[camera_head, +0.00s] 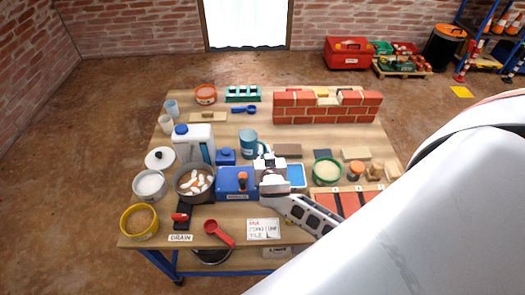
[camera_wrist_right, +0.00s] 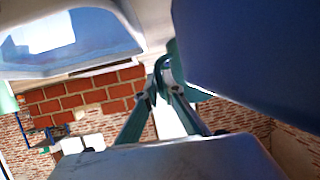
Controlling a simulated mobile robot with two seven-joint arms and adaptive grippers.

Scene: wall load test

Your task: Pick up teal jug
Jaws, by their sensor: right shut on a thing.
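The teal jug (camera_head: 248,140) stands upright near the middle of the workbench in the head view, its handle on the right side. My right gripper (camera_head: 266,158) is at the handle, coming in from the lower right, and is shut on it. I cannot tell whether the jug's base touches the bench. My left gripper is not in view.
The bench (camera_head: 215,140) is crowded. A white jug (camera_head: 190,148), a bowl of pale pieces (camera_head: 194,195) and a blue box (camera_head: 232,182) are at left and front. A green bowl (camera_head: 327,171) is at right. A brick wall (camera_head: 328,112) stands behind.

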